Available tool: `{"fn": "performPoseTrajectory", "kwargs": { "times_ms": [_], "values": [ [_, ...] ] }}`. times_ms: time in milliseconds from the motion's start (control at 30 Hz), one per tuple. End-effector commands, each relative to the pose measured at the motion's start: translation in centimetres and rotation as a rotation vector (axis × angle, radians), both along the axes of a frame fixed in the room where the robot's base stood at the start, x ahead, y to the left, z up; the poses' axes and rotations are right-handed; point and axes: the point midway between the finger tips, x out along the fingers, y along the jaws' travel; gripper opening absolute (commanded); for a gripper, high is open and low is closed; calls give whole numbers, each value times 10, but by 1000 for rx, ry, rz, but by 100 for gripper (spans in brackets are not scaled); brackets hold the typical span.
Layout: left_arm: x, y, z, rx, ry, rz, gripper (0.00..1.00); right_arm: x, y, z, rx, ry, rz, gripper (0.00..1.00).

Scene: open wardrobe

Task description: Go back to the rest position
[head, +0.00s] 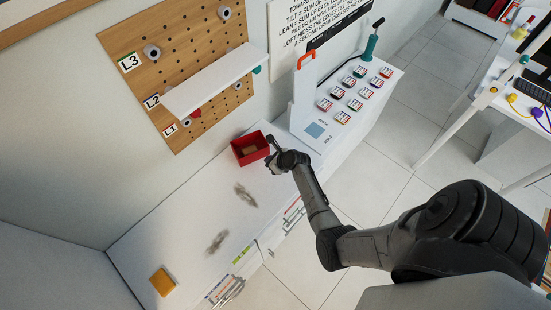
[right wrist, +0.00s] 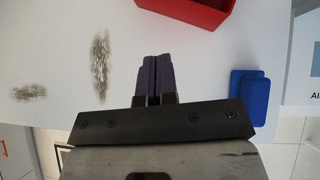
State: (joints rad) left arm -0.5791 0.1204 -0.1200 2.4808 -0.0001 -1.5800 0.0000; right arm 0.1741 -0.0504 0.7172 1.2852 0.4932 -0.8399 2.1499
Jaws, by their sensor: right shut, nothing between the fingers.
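My right gripper (head: 271,161) is over the white counter, close to the front right corner of the red bin. In the right wrist view its fingers (right wrist: 155,62) are together with nothing between them. My right arm comes in from the right in the head view and reaches across the counter's front edge. My left gripper is not in view.
The red bin (head: 233,152) holds something brown; its edge also shows in the right wrist view (right wrist: 190,10). A blue block (right wrist: 250,98) lies right of the fingers. Grey smudges (head: 246,195) and a yellow sponge-like block (head: 162,282) are on the white counter (head: 190,215). A pegboard (head: 135,45) hangs behind.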

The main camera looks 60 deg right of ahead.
Motion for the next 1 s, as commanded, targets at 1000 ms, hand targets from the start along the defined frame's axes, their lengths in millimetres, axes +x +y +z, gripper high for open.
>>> {"fn": "performPoseTrajectory", "kwargs": {
  "times_ms": [1000],
  "values": [
    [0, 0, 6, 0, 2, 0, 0, -29, 6, 22, -271, 19, 335, 0]
  ]
}}
